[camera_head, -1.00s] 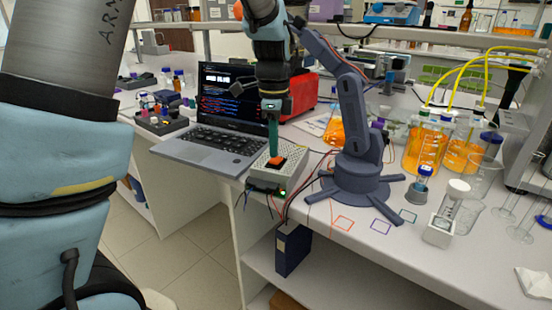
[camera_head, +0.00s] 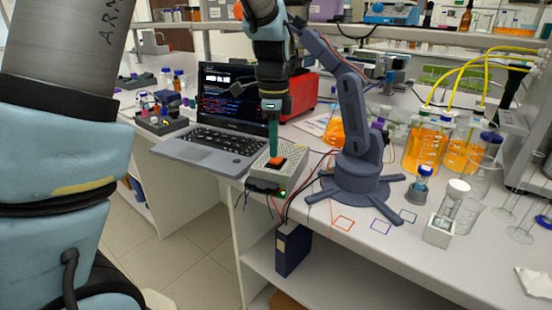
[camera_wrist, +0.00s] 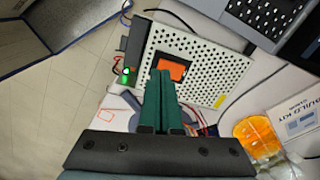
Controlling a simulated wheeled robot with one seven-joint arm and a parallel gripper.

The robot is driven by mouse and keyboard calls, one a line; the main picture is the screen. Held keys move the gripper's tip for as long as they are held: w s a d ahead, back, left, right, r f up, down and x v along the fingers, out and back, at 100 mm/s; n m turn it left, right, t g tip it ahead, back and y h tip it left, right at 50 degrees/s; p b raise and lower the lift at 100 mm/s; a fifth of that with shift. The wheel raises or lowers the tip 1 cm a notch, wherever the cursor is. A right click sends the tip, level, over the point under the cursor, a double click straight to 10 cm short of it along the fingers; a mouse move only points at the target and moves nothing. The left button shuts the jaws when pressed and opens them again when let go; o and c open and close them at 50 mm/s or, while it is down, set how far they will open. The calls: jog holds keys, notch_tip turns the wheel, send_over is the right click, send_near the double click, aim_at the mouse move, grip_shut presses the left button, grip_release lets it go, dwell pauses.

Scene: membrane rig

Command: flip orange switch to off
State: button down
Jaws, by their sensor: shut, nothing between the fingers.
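The orange switch (camera_head: 276,160) sits in a dark frame on top of a pale perforated box (camera_head: 290,172) near the bench's front edge. The switch also shows in the wrist view (camera_wrist: 172,70), on the perforated box (camera_wrist: 205,62). My gripper (camera_head: 273,153) points down with its green fingers together, just over the switch. In the wrist view my gripper (camera_wrist: 161,74) has its fingertips at the switch's left part, covering some of it; I cannot tell whether they touch it. A green light (camera_wrist: 126,71) glows on a small dark module beside the box.
An open laptop (camera_head: 215,130) stands left of the box. A dark blue-grey small robot arm (camera_head: 358,175) stands close on the right, with thin wires between it and the box. Flasks of orange liquid (camera_head: 423,148) stand farther right.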

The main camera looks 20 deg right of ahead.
aim_at(273, 161)
jog(key=shift+f+b, duration=0.6)
jog(key=shift+f, duration=0.35)
dwell(0.6)
jog(key=shift+r, duration=0.15)
jog(key=shift+r+p, duration=2.9)
jog(key=shift+r, duration=0.55)
jog(key=shift+f, duration=0.1)
